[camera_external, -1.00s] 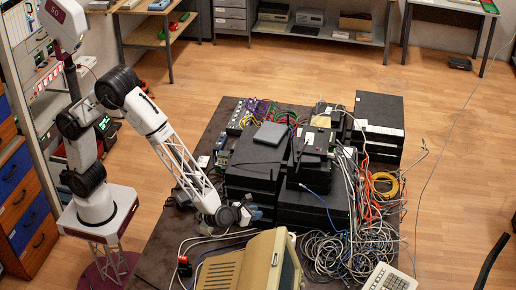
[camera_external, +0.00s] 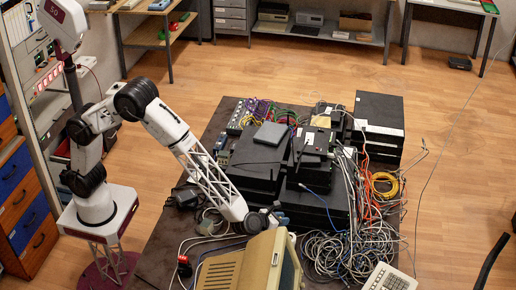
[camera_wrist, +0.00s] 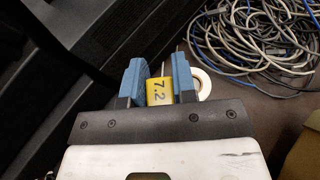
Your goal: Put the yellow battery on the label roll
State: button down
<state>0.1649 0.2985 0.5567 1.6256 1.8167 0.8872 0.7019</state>
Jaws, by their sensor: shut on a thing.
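In the wrist view, the yellow battery (camera_wrist: 159,92), marked "7.2", sits between the two blue fingers of my gripper (camera_wrist: 161,80), which is shut on it. The white label roll (camera_wrist: 201,84) shows just right of the right finger and is partly hidden by it. I cannot tell the height of the battery above the table. In the external view, my gripper (camera_external: 275,215) is between the black boxes and the beige monitor; the battery and the roll cannot be made out there.
Stacked black boxes (camera_external: 313,208) stand beside my gripper. A beige monitor (camera_external: 250,265) is in front of it. A tangle of grey and blue cables (camera_wrist: 262,38) lies at the right, with a keyboard (camera_external: 388,278) farther right. The dark table (camera_external: 160,252) is partly bare at left.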

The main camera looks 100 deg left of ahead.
jog(key=shift+w+f, duration=0.2)
jog(key=shift+w, duration=2.3)
jog(key=shift+f, duration=1.75)
jog(key=shift+f, duration=0.1)
jog(key=c, duration=0.9)
grip_release()
